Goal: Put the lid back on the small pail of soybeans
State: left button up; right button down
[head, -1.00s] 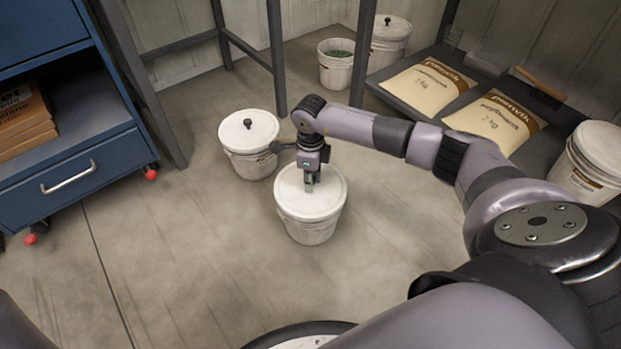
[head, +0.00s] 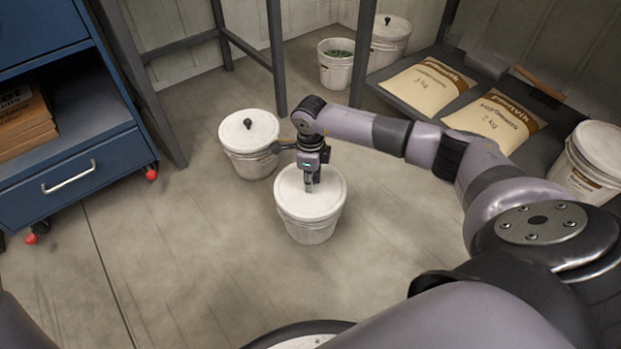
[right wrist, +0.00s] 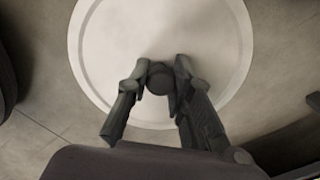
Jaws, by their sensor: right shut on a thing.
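A white pail (head: 311,231) stands on the floor in the middle of the head view. Its round white lid (head: 329,189) lies level across its top; I cannot tell whether it is pressed fully down. My right gripper (head: 312,188) points straight down over the lid. In the right wrist view, the fingers of my right gripper (right wrist: 158,82) are shut on the dark knob (right wrist: 159,78) at the middle of the white lid (right wrist: 160,28). No label that names soybeans is readable on this pail. My left gripper is not in view.
A lidded pail (head: 250,165) stands close behind, to the left. An open pail (head: 336,72) with green contents and another lidded pail (head: 391,50) stand at the back. Sacks (head: 430,86) lie on a low shelf at right. A blue cabinet (head: 70,190) stands left. The front-left floor is clear.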

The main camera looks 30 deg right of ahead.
jog(key=c, duration=1.3)
grip_release()
jog(key=shift+c, duration=0.2)
jog(key=o, duration=0.5)
